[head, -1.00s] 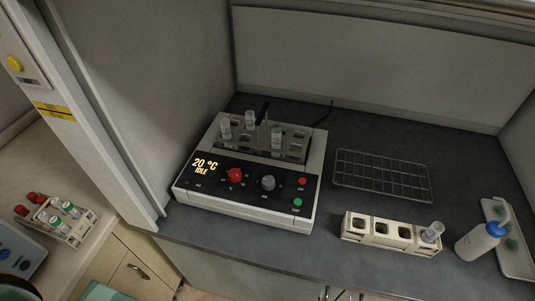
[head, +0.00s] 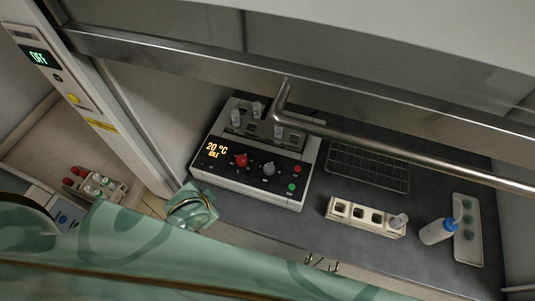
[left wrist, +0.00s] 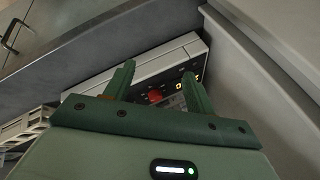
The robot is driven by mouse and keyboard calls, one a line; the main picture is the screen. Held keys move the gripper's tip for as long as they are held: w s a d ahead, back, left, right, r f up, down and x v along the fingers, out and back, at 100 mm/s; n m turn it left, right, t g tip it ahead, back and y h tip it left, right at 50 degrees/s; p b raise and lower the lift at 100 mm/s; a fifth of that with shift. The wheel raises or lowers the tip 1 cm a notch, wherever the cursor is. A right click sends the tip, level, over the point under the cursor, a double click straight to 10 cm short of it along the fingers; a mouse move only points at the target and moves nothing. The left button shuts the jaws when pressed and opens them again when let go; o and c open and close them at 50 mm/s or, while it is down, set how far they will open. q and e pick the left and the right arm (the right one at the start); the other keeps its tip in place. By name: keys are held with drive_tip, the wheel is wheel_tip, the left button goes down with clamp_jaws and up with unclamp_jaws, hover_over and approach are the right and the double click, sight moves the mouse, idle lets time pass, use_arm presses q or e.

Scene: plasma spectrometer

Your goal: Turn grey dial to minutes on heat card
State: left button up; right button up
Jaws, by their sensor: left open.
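The grey dial (head: 268,169) sits on the black front panel of a white heating block (head: 247,190), right of a red dial (head: 241,160). The panel display (head: 216,150) reads 20 °C, IDLE. In the left wrist view my left gripper (left wrist: 160,70) is open and empty, with its two green fingers pointing toward the block. The red dial (left wrist: 155,96) shows between the fingers, beyond them. I cannot clearly make out the grey dial there. In the head view my green arm crosses the bottom, left and front of the block. I cannot make out a heat card. My right gripper is not in view.
A metal bar (head: 400,150) and raised sash frame cross above the bench. Vials stand in the block. A wire rack (head: 368,168), a cream tube rack (head: 373,221), a blue-capped bottle (head: 437,231) and a white tray (head: 468,250) lie to the right.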

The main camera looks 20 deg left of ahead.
use_arm(q)
drive_tip(key=w+r+n+p, duration=0.2)
drive_tip(key=w+r+p, duration=0.25)
drive_tip(key=r, duration=0.75)
use_arm(e)
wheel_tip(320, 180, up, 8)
drive_tip(key=p, duration=0.2)
use_arm(q)
drive_tip(key=n+g+h+b, duration=0.1)
drive_tip(key=n+g+h, duration=0.3)
drive_tip(key=n, duration=0.7)
hover_over(269, 167)
wheel_tip(269, 167, down, 8)
drive_tip(key=g, duration=0.1)
drive_tip(key=shift+y, duration=0.4)
wheel_tip(269, 167, down, 10)
drive_tip(key=b, duration=0.6)
drive_tip(key=shift+a+r, duration=0.1)
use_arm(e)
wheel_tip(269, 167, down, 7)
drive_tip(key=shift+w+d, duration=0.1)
use_arm(q)
drive_tip(key=c, duration=1)
